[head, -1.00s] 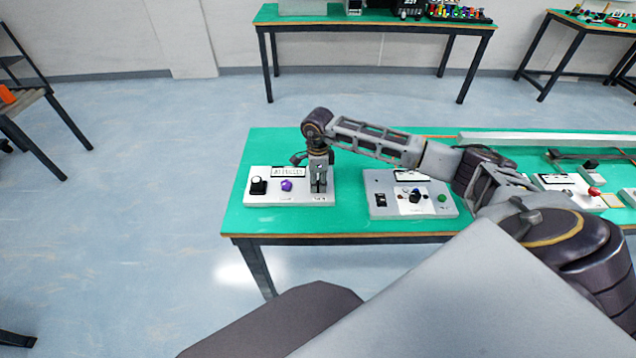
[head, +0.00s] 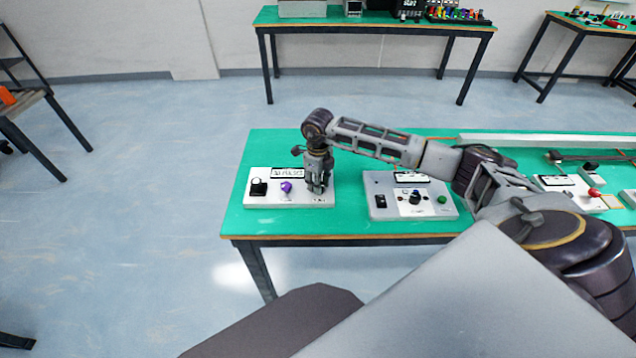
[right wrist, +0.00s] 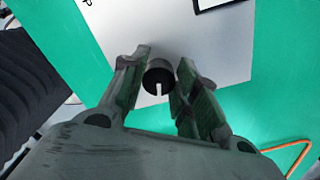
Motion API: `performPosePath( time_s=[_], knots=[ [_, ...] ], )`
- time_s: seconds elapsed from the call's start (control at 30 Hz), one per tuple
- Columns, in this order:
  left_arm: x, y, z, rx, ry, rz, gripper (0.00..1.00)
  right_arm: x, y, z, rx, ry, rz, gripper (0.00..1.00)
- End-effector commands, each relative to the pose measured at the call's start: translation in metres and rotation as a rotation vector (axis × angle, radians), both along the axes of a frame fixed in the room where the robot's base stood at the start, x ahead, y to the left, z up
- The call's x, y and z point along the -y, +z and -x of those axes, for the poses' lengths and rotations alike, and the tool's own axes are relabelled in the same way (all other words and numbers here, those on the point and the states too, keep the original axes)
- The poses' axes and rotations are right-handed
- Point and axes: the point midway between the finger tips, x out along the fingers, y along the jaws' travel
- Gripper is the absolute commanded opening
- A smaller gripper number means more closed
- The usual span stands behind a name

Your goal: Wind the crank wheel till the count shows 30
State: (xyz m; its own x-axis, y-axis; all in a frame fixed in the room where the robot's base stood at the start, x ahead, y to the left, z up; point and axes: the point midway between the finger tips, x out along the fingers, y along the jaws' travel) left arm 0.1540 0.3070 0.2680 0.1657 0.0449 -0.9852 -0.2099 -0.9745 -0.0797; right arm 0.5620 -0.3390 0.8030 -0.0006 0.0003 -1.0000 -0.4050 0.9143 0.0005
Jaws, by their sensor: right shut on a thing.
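My right gripper (head: 319,190) points straight down over the right end of a white control box (head: 262,203) on the green table. In the right wrist view its fingers (right wrist: 158,74) are shut on a black round knob (right wrist: 157,78) with a white mark, from both sides. In the head view the gripper hides this knob. I cannot tell whether it is the crank wheel. A small display (head: 288,173) sits at the back of the box; its reading is too small to make out. A purple knob (head: 286,187) sits mid-box. My left gripper is not in view.
A black switch (head: 258,187) is at the box's left end. A grey control box (head: 380,181) with a black knob and green button stands to the right, under my forearm. Green tabletop (head: 345,220) is bare between the boxes.

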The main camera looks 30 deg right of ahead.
Motion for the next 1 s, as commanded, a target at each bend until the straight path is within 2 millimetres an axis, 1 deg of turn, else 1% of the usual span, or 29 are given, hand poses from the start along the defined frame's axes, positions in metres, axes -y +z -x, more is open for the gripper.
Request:
performPosePath(
  time_s=[0.5,0.53,0.7,1.0],
  knots=[
    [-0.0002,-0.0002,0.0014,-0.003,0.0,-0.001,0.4,0.001,0.0011,-0.0009,0.003,-0.027,0.001,0.07],
    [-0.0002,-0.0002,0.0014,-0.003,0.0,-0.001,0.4,0.001,0.0011,-0.0009,0.003,-0.027,0.001,0.32],
    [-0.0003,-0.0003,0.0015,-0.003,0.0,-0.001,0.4,0.0007,0.0008,-0.0006,0.001,-0.026,0.001,0.52],
    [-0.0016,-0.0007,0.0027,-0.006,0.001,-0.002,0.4,0.0003,0.0005,-0.0003,0.001,-0.025,0.001,0.52]
  ],
)
